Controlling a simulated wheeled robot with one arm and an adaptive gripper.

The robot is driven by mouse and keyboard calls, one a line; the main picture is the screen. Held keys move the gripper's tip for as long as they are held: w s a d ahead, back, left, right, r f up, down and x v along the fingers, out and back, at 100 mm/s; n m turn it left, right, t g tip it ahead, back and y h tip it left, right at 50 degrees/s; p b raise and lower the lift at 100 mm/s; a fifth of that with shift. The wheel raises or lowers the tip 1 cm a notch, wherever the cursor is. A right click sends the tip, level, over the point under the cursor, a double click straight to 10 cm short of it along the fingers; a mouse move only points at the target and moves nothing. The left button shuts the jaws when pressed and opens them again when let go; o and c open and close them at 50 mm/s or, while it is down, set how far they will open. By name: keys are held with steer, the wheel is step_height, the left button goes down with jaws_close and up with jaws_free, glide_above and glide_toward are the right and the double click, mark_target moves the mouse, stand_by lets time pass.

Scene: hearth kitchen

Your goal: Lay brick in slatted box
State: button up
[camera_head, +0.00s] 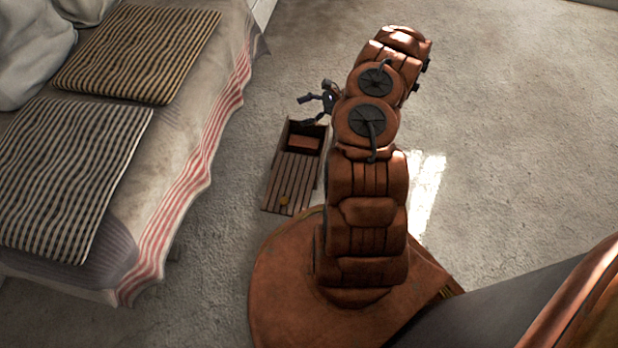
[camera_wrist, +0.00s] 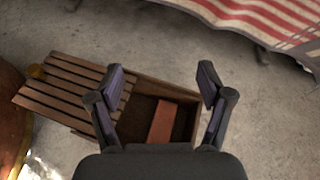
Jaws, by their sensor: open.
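The slatted box (camera_wrist: 182,93) stands on the floor, with its slatted lid (camera_wrist: 70,85) covering one side and the other side open. The brick (camera_wrist: 162,122) is reddish-brown and lies inside the open compartment. The box also shows in the head view (camera_head: 270,185), with the brick (camera_head: 305,142) in its far end. My gripper (camera_wrist: 160,80) is open and empty above the open compartment, its fingers spread to either side of the brick in the wrist view. In the head view my gripper (camera_head: 308,111) is just beyond the box's far end. The dark housing hides the compartment's near edge in the wrist view.
A small yellowish round knob or object (camera_head: 284,201) sits on the slatted part. The carpeted floor (camera_head: 520,130) to the right is open.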

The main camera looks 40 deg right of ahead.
steer(key=w+a+r+n+g+y, duration=0.1)
steer(key=a+r+n+g, duration=0.45)
steer(key=a+r, duration=0.8)
steer(key=s+a+r+n+g+h, duration=0.2)
steer(key=s+a+r+n+g, duration=0.2)
steer(key=s+a+r+n, duration=0.55)
steer(key=s+a+r+n+g+h, duration=0.1)
steer(key=s+a+r+n+h, duration=0.15)
steer(key=s, duration=0.35)
steer(key=s+a+r+n+g+h, duration=0.1)
steer(key=s+a+r+g+h, duration=0.1)
steer(key=s+a+r, duration=0.3)
steer(key=s+d+n+h, duration=0.2)
steer(key=s, duration=0.5)
steer(key=s+d+n+t+h, duration=0.1)
steer(key=s+d+n+h, duration=0.2)
steer(key=s, duration=0.5)
steer(key=shift+s+d+r+h, duration=0.15)
steer(key=shift+r+h, duration=0.2)
steer(key=shift+r, duration=0.05)
steer(key=shift+t, duration=0.25)
steer(key=shift+r, duration=0.1)
